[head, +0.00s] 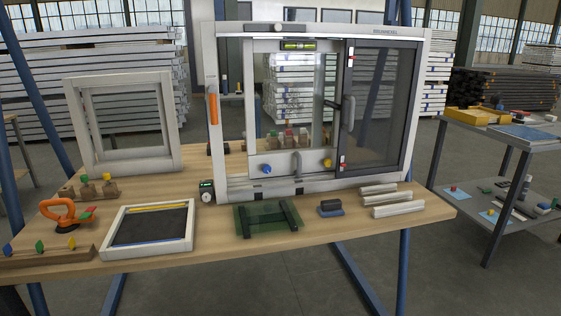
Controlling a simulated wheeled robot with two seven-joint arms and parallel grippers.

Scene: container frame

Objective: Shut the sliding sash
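A large white window frame (222,120) stands upright on the wooden workbench. A dark-edged glazed sash (380,105) sits in its right part, with a grey upright handle (348,115) on its left edge and small red-marked pieces near its top and bottom left corners. Left of the sash, the frame's middle part shows the stacks behind it; whether glass fills it I cannot tell. An orange upright grip (213,106) is on the frame's left post. Neither of my grippers is in view.
On the bench (340,230) are a smaller white frame (168,118), a dark screen panel (150,228), an orange suction lifter (62,213), a green glass pane (268,219), a dark-blue block (330,208) and white strips (395,210). A side trolley (500,133) stands at right.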

